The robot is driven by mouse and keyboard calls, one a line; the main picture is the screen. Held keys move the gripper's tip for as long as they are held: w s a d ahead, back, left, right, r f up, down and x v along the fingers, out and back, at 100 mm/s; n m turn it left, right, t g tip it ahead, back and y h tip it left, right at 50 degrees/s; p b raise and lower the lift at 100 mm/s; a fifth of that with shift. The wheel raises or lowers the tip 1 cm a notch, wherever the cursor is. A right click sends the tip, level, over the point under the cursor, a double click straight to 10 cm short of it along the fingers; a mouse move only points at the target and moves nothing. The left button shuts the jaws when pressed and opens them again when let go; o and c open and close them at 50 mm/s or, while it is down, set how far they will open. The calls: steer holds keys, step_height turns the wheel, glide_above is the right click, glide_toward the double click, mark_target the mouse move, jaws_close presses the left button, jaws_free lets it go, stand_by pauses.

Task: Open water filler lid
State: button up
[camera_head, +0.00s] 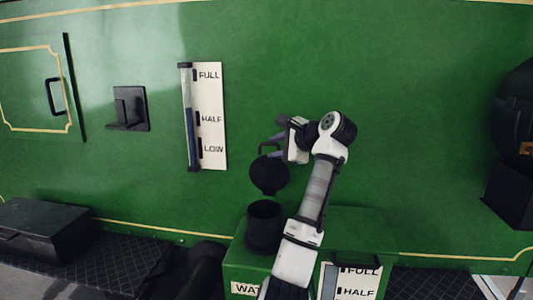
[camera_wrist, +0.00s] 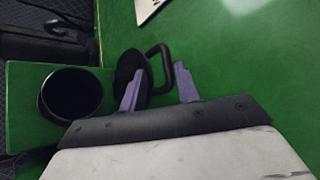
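The black round water filler lid (camera_head: 268,176) stands tipped up at the back of the black filler neck (camera_head: 263,228), whose mouth is uncovered. In the wrist view the lid (camera_wrist: 131,70) is partly hidden by a finger, and the open neck (camera_wrist: 72,95) is to its left. The lid's black loop handle (camera_wrist: 165,62) shows between and just beyond the two purple fingers. My gripper (camera_wrist: 157,74) is open, its fingers apart with a gap around part of the handle. In the head view my gripper (camera_head: 276,146) is beside the handle; contact is unclear.
The neck rises from a green tank box (camera_head: 362,231) with a level gauge (camera_head: 350,282) on its front. A green wall with another gauge (camera_head: 207,116) and a black bracket (camera_head: 129,108) stands behind. A black box (camera_head: 42,230) is at left.

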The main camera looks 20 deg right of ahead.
steer(key=b+v, duration=0.2)
steer(key=v, duration=0.7)
steer(key=shift+s+r, duration=0.25)
steer(key=shift+r, duration=0.15)
